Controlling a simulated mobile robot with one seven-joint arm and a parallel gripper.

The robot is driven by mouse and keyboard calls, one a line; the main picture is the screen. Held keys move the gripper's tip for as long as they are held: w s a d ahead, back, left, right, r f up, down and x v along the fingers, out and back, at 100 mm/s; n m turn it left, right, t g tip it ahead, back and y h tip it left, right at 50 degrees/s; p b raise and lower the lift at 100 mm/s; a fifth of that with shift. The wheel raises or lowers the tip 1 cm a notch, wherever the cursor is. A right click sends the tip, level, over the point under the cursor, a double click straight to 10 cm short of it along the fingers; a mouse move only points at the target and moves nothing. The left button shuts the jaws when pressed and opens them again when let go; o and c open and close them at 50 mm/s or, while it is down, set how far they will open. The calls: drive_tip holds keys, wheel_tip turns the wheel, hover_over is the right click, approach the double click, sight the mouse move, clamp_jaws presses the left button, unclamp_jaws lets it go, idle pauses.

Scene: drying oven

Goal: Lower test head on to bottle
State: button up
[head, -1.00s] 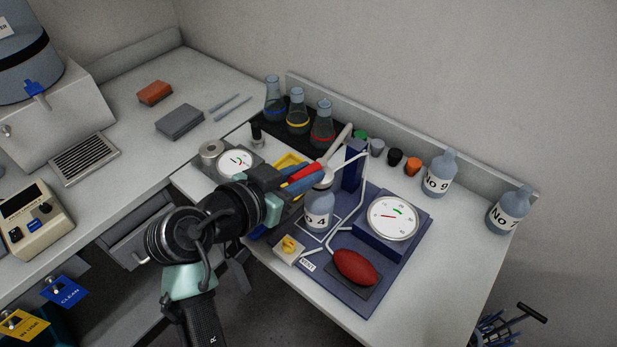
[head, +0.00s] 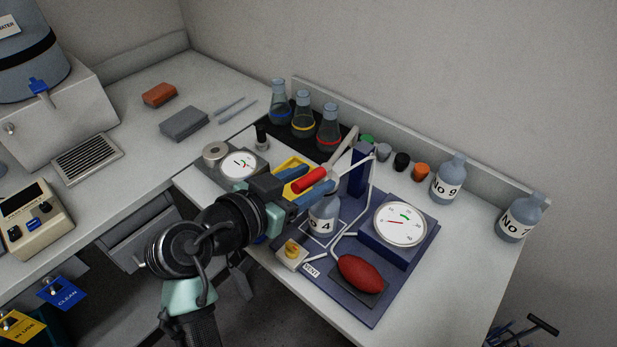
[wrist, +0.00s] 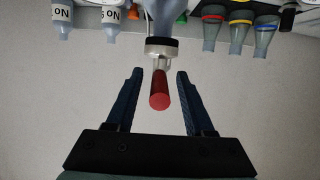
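The bottle marked No 4 (head: 322,222) stands upright on the blue base of the test rig, partly hidden by my gripper. The test head's red handle (head: 309,180) shows above the bottle. In the wrist view the red handle (wrist: 159,94) points towards me, with the silver test head (wrist: 161,48) behind it. My gripper (head: 319,177) is open, its blue fingers on either side of the handle. The wrist view shows gaps between the handle and both fingers (wrist: 160,73). The gap between head and bottle mouth is hidden.
A dial gauge (head: 400,224), red bulb (head: 360,275) and yellow valve knob (head: 292,250) are on the rig. Bottles No 9 (head: 448,180) and another (head: 519,220) stand right. Several flasks (head: 303,115) stand behind. The rig's blue post (head: 359,168) rises beside the handle.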

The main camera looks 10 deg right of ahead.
drive_tip(key=b+v, duration=0.1)
drive_tip(key=v, duration=1.2)
drive_tip(key=w+d+r+n+t+y+p, duration=0.1)
drive_tip(key=w+r+n+t+y+p, duration=0.25)
drive_tip(key=r, duration=0.85)
drive_tip(key=w+r+n+t+y+p, duration=0.1)
drive_tip(key=w+r+n+t+y, duration=0.2)
drive_tip(key=r+t, duration=0.65)
drive_tip(key=s+r+n+t+y+p, duration=0.1)
drive_tip(key=s+r, duration=0.4)
drive_tip(key=r, duration=0.6)
drive_tip(key=s+r+n+t+y+p, duration=0.1)
drive_tip(key=s+r+n+t+y, duration=0.2)
drive_tip(key=r, duration=0.9)
drive_tip(key=shift+s+d+t+y, duration=0.4)
drive_tip(key=shift+s+t, duration=0.4)
drive_tip(key=shift+s, duration=0.3)
